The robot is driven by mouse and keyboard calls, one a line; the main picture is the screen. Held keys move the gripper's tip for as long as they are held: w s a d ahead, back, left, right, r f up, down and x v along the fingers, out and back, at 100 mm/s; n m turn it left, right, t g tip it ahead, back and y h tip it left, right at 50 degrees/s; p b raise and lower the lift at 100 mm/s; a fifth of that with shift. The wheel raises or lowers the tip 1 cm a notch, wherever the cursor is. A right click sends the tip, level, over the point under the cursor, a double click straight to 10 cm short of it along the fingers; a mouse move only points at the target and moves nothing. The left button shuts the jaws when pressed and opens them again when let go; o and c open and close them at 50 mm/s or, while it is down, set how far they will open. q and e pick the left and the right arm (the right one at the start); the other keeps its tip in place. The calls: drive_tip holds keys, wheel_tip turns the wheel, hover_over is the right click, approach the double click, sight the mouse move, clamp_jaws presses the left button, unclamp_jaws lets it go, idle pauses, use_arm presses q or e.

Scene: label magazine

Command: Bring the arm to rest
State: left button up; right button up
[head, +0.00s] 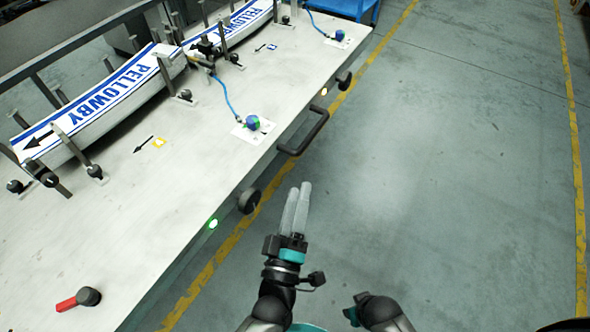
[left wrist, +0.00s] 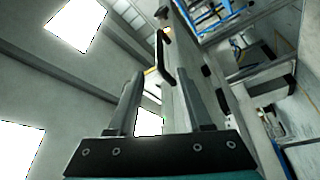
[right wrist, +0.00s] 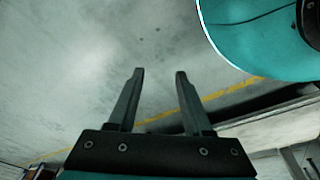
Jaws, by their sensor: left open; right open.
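My left gripper (head: 298,206) is in front of the machine table's edge, over the floor. Its two fingers (left wrist: 158,100) stand apart with nothing between them in the left wrist view. My right arm shows only in part at the bottom of the head view, and its fingertips are not visible there. In the right wrist view, my right gripper (right wrist: 159,75) has its fingers apart and empty, with bare floor beyond them. Neither gripper touches anything that I can see.
The metal table (head: 190,205) fills the left, with a black handle (head: 303,132) and a dark knob (head: 249,201) on its front edge. Stacks of PELLOWBY labels (head: 110,95) lie on it. A red-handled lever (head: 78,299) is at lower left. The floor (head: 450,180) on the right is clear.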

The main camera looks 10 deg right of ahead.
use_arm(q)
drive_tip(key=s+a+f+m+g+y+p, duration=0.1)
drive_tip(key=s+a+f+m+g, duration=0.2)
drive_tip(key=f, duration=0.4)
drive_tip(key=s+a+f+m+g+y+p, duration=0.1)
drive_tip(key=s+a+f+m+g, duration=0.15)
drive_tip(key=a+f, duration=0.4)
drive_tip(key=s+a+f+m+g+y+p, duration=0.1)
drive_tip(key=a+f+m+g, duration=0.15)
drive_tip(key=f, duration=0.55)
drive_tip(key=s+a+f+m+g+y+p, duration=0.1)
drive_tip(key=s+a+f+g, duration=0.3)
drive_tip(key=s+a, duration=0.4)
drive_tip(key=s+a+f+m+g+y+p, duration=0.1)
drive_tip(key=s+a+f+g+y, duration=0.2)
drive_tip(key=s, duration=0.8)
drive_tip(key=a+f+g, duration=0.2)
drive_tip(key=a+f, duration=0.1)
drive_tip(key=a, duration=0.1)
drive_tip(key=shift+s+a+f+p, duration=0.2)
drive_tip(key=shift+a+f+p, duration=0.1)
drive_tip(key=shift+a+f, duration=0.1)
use_arm(e)
drive_tip(key=s+d+f, duration=0.3)
drive_tip(key=s+d, duration=0.2)
drive_tip(key=s, duration=0.3)
drive_tip(key=shift+s+d+f+h, duration=0.3)
drive_tip(key=shift+s+d+f, duration=0.05)
drive_tip(key=shift+d+f, duration=0.05)
